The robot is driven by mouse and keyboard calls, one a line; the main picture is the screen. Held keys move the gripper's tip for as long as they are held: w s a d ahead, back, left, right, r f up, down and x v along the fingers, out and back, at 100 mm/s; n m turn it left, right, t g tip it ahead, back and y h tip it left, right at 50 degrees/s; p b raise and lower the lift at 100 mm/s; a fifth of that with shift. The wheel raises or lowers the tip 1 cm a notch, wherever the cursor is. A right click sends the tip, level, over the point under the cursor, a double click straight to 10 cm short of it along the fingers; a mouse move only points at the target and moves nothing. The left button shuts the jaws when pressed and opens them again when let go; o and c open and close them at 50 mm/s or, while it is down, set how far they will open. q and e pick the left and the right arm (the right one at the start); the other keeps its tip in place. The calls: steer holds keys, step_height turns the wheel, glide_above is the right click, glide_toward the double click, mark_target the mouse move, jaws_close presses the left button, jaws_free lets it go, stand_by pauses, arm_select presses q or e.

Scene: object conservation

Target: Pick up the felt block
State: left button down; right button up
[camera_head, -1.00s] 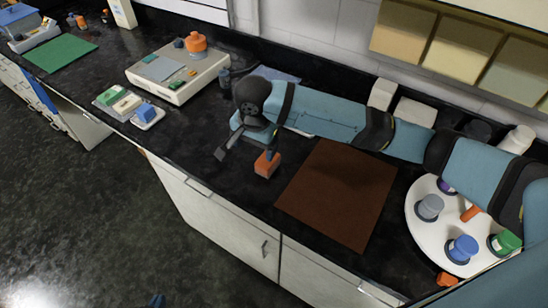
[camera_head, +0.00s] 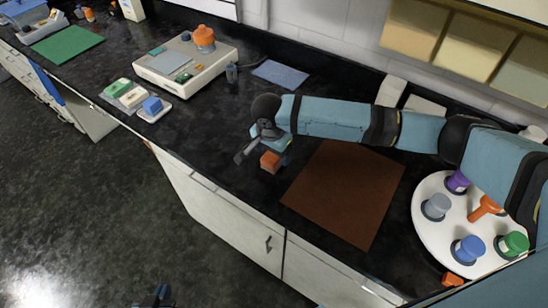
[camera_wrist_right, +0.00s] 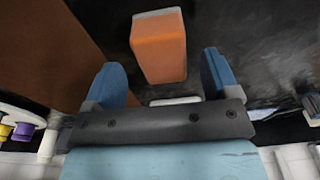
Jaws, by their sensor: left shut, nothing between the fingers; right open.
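The felt block (camera_head: 270,161), orange with a pale end, is on the black counter just left of the brown mat. My right gripper (camera_head: 265,157) is at the block, with a dark finger visible on its left side. In the right wrist view the block (camera_wrist_right: 158,48) lies ahead between the two blue fingers of the right gripper (camera_wrist_right: 162,70). That gripper is open, with visible gaps on both sides of the block. My left gripper (camera_head: 154,297) is shut and empty at the bottom edge of the head view, over the floor, far from the block.
The brown mat (camera_head: 345,195) is bare. A round white tray (camera_head: 425,222) with coloured knobs stands at right. A white device (camera_head: 160,73), small blocks on trays (camera_head: 152,108) and a blue cloth (camera_head: 280,74) lie behind and left. The counter's front edge is close to the block.

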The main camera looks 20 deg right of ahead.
mark_target(274, 156)
steer(key=f, duration=0.3)
steer(key=shift+w+d+f, duration=0.1)
steer(key=shift+w+d, duration=0.05)
steer(key=shift+w, duration=0.1)
steer(key=shift+c, duration=0.5)
steer(key=c, duration=1)
step_height(274, 156, up, 20)
steer(key=shift+r, duration=0.1)
